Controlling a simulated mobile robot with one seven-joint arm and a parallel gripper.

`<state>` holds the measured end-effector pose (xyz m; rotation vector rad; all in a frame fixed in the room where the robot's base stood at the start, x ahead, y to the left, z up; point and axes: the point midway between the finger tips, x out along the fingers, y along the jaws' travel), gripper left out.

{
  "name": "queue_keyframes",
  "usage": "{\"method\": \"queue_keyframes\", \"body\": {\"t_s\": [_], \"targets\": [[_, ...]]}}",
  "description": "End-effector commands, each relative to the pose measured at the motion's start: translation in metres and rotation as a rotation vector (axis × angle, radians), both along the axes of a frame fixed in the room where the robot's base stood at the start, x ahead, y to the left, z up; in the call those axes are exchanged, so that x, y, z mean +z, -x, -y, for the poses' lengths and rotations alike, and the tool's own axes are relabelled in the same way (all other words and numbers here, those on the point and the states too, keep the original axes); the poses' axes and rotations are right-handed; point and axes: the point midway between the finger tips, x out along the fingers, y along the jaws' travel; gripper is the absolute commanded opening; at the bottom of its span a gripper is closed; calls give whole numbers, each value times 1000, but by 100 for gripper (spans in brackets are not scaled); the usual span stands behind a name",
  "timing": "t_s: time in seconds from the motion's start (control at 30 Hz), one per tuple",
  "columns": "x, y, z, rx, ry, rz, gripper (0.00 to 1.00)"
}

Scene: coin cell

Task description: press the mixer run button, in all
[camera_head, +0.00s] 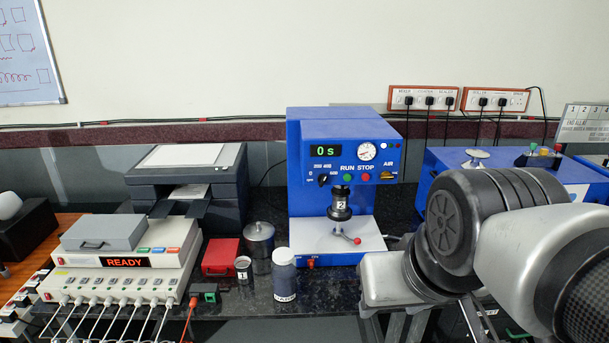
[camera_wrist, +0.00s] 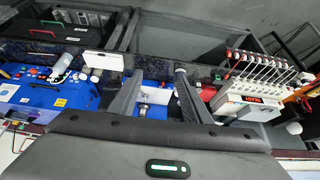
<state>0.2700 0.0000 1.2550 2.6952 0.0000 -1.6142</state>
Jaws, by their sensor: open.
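The blue mixer (camera_head: 336,128) stands at the back of the bench in the head view, its display reading 0 s. Its green run button (camera_head: 348,177) is on the front panel, just left of the red stop button (camera_head: 366,177). Blue and white parts of a machine, likely the mixer, show beyond the gap. The run button cannot be made out there.
A white unit reading READY (camera_head: 125,262) is at the left, with a dark printer-like box (camera_head: 222,187) behind. Another blue machine (camera_head: 434,160) is at the right, partly behind my arm.

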Motion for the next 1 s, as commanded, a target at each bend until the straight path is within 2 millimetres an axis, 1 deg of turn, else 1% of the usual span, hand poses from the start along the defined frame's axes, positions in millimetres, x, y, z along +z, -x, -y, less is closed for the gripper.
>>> {"method": "queue_keyframes", "body": {"t_s": [0.03, 0.23, 1.0], "targets": [[0, 0, 0, 0, 0, 0, 35], [0, 0, 0, 0, 0, 0, 1], [0, 0, 0, 0, 0, 0, 0]]}}
